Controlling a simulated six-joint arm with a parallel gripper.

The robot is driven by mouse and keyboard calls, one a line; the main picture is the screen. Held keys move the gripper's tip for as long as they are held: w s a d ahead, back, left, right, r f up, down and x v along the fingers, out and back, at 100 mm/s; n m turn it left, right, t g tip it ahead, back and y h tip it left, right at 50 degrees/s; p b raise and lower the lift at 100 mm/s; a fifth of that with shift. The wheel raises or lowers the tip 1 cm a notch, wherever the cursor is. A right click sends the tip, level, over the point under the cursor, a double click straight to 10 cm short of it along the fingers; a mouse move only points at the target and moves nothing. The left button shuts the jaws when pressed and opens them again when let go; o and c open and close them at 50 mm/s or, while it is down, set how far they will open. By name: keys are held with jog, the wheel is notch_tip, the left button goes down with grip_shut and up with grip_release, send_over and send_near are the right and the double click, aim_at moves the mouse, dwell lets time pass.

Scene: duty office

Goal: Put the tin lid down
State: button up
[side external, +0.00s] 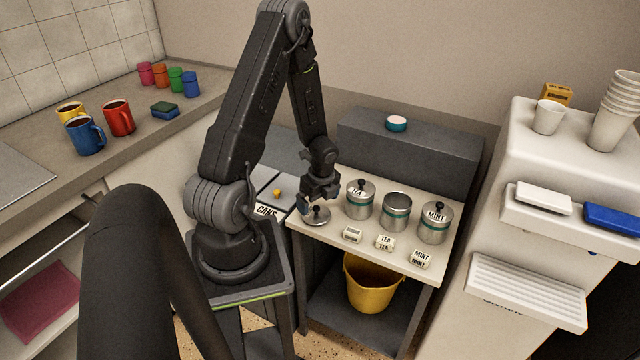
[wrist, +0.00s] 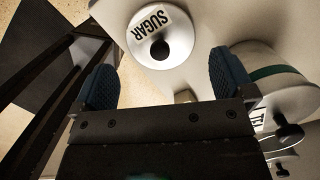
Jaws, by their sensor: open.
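The tin lid (side external: 317,216) is a round metal disc with a black knob. It lies knob up on the cream table top, near its left edge. In the wrist view the lid (wrist: 176,48) reads SUGAR, and its knob shows ahead of my fingertips. My gripper (side external: 313,203) is just above and behind the lid. In the wrist view my gripper (wrist: 163,77) is open, with its two blue pads wide apart and nothing between them. The middle canister (side external: 396,211) shows no knob on top.
Lidded canisters marked TEA (side external: 360,204) and MINT (side external: 435,225) stand to the right. Small label blocks, including a TEA one (side external: 385,243), lie along the front. A dark raised shelf (side external: 420,146) backs the table. A yellow bucket (side external: 371,288) stands below.

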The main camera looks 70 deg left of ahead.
aim_at(321, 217)
jog(key=w+d+r+n+t, duration=0.1)
jog(key=w+d+r+n, duration=0.1)
jog(key=d+r, duration=0.45)
jog(key=w+d+r+n+t, duration=0.1)
jog(key=d+r+n, duration=0.2)
jog(key=r, duration=0.6)
jog(key=w+d+r+n+t, duration=0.1)
jog(key=w+d+r+n, duration=0.1)
jog(key=d+r, duration=0.45)
jog(key=s+d+r+n+t+h, duration=0.1)
jog(key=s+d+r+n+t, duration=0.2)
jog(key=s+d+r+n, duration=0.3)
jog(key=s+d+r, duration=0.1)
jog(key=d+r, duration=0.3)
jog(key=d, duration=0.2)
jog(key=shift+s+d+r+n+h, duration=0.15)
jog(key=shift+s+r+n+h, duration=0.15)
